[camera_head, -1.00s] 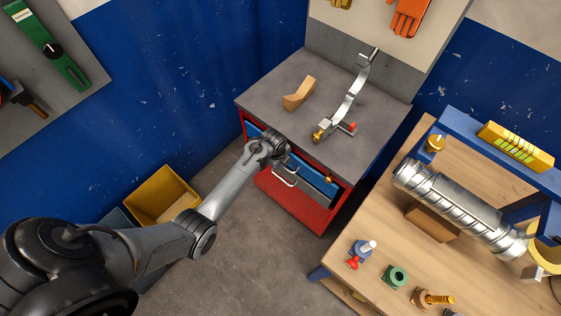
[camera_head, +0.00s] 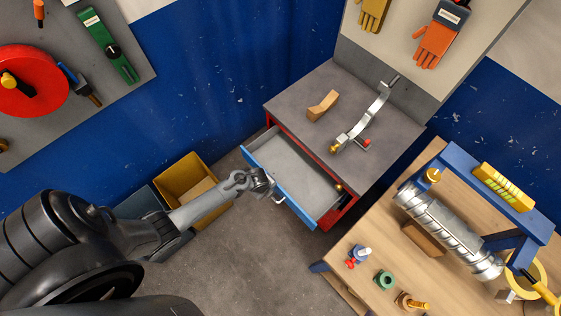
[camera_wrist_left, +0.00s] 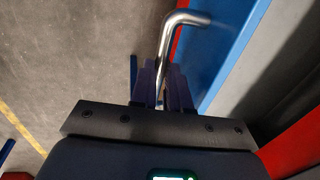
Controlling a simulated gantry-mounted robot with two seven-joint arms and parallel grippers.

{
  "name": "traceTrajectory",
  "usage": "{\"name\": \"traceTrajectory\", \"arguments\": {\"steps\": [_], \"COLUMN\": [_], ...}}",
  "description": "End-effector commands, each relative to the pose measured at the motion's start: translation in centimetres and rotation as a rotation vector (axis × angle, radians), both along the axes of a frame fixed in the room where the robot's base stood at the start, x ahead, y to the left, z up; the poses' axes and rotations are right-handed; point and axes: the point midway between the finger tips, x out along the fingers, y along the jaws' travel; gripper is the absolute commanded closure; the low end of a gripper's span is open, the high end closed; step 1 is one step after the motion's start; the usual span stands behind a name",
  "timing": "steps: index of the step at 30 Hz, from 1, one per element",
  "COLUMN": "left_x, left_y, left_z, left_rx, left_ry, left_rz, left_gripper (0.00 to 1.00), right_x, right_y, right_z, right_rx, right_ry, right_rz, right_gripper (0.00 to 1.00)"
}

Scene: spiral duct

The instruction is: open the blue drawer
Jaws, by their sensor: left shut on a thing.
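The blue drawer (camera_head: 282,189) stands pulled out from the red cabinet, and its grey inside shows in the head view. Its blue front also shows in the left wrist view (camera_wrist_left: 225,50). My left gripper (camera_head: 264,186) is at the drawer front. In the left wrist view its fingers (camera_wrist_left: 164,88) are shut on the silver bar handle (camera_wrist_left: 172,38). A small gold object (camera_head: 339,187) is at the drawer's right back corner. My right gripper is not in view.
The cabinet top (camera_head: 365,105) holds a wooden block (camera_head: 323,105) and a metal clamp-like tool (camera_head: 366,122). A wooden workbench (camera_head: 340,258) with a spiral duct (camera_head: 447,232) stands at right. A yellow bin (camera_head: 189,181) is at left. Floor in front of the drawer is clear.

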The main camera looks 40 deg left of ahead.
Motion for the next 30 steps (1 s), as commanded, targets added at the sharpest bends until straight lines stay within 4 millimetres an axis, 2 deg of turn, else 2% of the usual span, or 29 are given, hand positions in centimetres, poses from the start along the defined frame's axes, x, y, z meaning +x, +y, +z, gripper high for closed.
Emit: {"name": "traceTrajectory", "arguments": {"steps": [1, 6, 9, 15, 26, 27, 30], "left_x": [-1.6, -5.2, -6.6, -8.0, -8.2, -8.2, -8.2], "left_y": [0.2, 0.5, 0.5, 0.6, 0.6, 0.6, 0.6], "left_z": [0.7, 0.4, 0.3, 0.0, -0.1, -0.1, -0.1], "left_rx": [0.003, 0.003, 0.001, 0.001, 0.001, 0.001, 0.001], "left_ry": [0.004, 0.002, 0.0, -0.002, -0.002, -0.001, -0.002], "left_rz": [-0.004, -0.004, -0.002, 0.0, 0.001, 0.001, 0.0], "left_gripper": [1.0, 1.0, 1.0, 1.0, 1.0, 0.81, 0.66], "right_x": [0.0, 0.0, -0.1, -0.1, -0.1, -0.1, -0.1], "right_y": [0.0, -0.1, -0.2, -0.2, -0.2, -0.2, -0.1], "right_z": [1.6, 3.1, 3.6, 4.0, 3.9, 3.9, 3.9], "right_rx": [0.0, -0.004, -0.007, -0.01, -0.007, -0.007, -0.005], "right_ry": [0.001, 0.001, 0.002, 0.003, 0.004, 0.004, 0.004], "right_rz": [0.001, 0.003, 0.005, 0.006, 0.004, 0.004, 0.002], "right_gripper": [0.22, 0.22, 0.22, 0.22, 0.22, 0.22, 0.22]}}
